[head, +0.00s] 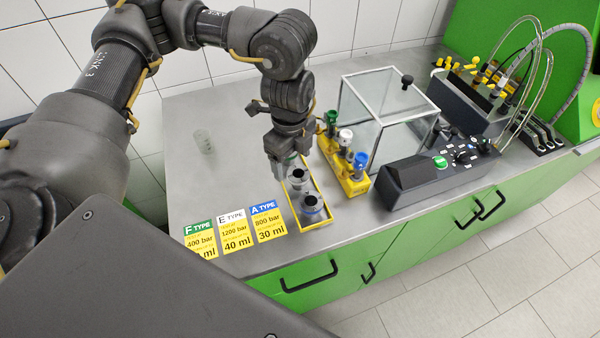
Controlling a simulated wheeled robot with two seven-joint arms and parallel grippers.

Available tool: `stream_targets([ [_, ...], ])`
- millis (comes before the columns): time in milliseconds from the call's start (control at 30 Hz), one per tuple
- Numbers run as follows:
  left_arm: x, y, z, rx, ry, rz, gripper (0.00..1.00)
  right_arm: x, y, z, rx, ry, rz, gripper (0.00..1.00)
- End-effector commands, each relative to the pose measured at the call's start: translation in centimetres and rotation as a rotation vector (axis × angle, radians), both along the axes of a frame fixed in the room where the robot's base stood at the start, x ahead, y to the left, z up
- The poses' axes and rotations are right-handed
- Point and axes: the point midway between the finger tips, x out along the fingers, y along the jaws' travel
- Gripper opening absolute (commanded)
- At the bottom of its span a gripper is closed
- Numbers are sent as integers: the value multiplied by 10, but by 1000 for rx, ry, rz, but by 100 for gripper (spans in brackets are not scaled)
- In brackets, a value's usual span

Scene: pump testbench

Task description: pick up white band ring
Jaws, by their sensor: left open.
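A yellow tray (318,224) on the grey bench holds a row of dark, ring-topped cylinders. The nearest has a bluish band (313,213). The middle one (297,181) is probably the white band ring, but its band is too small to tell clearly. A greenish one at the far end is partly hidden by my left gripper (287,157). The left gripper points down, open, over the far end of the tray, just behind the middle ring. I cannot tell whether it touches anything. My right gripper is not in view.
Right of the tray, a yellow stand (353,186) holds green, white and blue-topped pieces. Behind it stands a glass box (378,105), with a black control panel (430,178) beside it. Three type labels (236,230) lie in front.

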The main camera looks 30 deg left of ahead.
Motion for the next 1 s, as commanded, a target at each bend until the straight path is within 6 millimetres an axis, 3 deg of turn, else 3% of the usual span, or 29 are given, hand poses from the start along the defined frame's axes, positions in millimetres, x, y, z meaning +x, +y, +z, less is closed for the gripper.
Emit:
stream_targets([
  [100, 13, -1, -19, 2, 18, 4, 74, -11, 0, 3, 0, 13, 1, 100],
  [267, 21, -1, -29, 2, 24, 2, 74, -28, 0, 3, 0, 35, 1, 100],
  [367, 22, -1, -31, 3, 26, 4, 74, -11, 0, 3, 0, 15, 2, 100],
  [500, 20, -3, -45, 3, 31, 6, 74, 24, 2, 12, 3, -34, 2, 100],
  [567, 20, -4, -53, 2, 31, 6, 74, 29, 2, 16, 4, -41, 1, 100],
  [833, 21, -5, -80, 2, 25, 6, 74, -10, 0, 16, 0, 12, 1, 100],
  [1000, 21, -4, -80, 2, 24, 5, 74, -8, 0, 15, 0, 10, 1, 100],
])
